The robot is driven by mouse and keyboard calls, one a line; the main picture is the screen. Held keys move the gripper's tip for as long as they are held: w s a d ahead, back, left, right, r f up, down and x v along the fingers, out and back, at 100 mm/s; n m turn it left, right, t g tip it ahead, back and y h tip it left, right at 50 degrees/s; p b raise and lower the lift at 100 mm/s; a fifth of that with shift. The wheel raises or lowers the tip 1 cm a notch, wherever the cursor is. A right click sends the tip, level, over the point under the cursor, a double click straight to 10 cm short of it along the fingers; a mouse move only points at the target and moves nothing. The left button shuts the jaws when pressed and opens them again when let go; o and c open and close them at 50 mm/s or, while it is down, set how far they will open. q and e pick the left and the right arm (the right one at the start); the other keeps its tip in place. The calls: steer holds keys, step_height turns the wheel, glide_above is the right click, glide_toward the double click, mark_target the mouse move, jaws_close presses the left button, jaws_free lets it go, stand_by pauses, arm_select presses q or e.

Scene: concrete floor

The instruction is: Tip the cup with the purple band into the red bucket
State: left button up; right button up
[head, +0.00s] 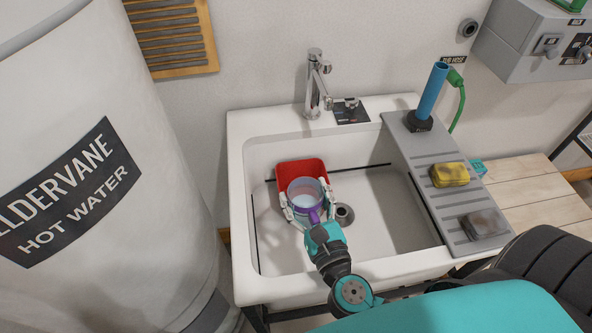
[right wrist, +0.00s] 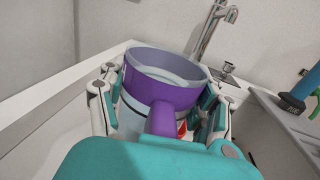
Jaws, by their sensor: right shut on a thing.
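The cup with the purple band (head: 304,187) is held by my right gripper (head: 307,201), with its fingers on both sides of it. It looks about upright, with pale contents inside. The purple band (right wrist: 160,88) and a purple handle (right wrist: 162,121) facing the palm show in the right wrist view. The red bucket (head: 298,168) is in the sink, behind and partly under the cup in the head view. My left gripper is not in view.
The white sink (head: 375,215) has a chrome faucet (head: 316,85) at its back and a drain (head: 344,214) right of the cup.

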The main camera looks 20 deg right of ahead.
mark_target(293, 192)
steer(key=w+p, duration=0.1)
steer(key=w, duration=0.1)
steer(key=w+a+h+p, duration=0.1)
steer(key=shift+w+a+f+m, duration=0.1)
steer(key=shift+w+f+m, duration=0.05)
steer(key=shift+w+m, duration=0.25)
arm_select(q)
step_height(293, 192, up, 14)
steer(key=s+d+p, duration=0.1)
steer(key=p, duration=1)
arm_select(e)
steer(key=w+d+f+m+g+y, duration=0.1)
steer(key=w+d+f+m+g, duration=0.2)
steer(key=w+f+g, duration=0.4)
steer(key=shift+w+d+f+m, duration=0.4)
steer(key=shift+f+m, duration=0.3)
steer(key=shift+m, duration=0.2)
